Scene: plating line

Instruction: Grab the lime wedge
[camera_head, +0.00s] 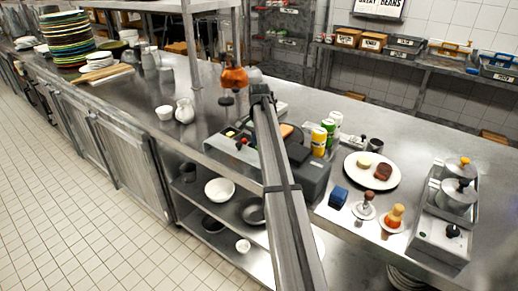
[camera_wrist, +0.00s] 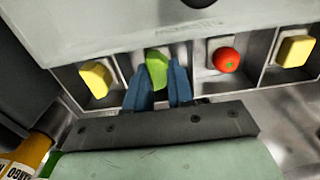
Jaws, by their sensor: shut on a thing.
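The lime wedge (camera_wrist: 157,71) is a bright green piece in the wrist view, at the tips of my gripper's blue fingers. My gripper (camera_wrist: 160,82) is shut on it, with one finger on each side. The wedge is at a compartment of a metal-walled garnish tray (camera_wrist: 198,72), between a yellow piece on the left and a red tomato on the right. Whether the wedge still touches the compartment floor cannot be told. In the head view my arm crosses the middle, and the fingers and wedge cannot be made out.
Nearby compartments hold a yellow piece (camera_wrist: 96,79), a red tomato (camera_wrist: 226,60) and another yellow piece (camera_wrist: 293,50). Bottles (camera_wrist: 27,155) stand close at lower left. In the head view a white plate (camera_head: 349,172) with food lies right of my arm, and stacked plates (camera_head: 66,40) stand far left.

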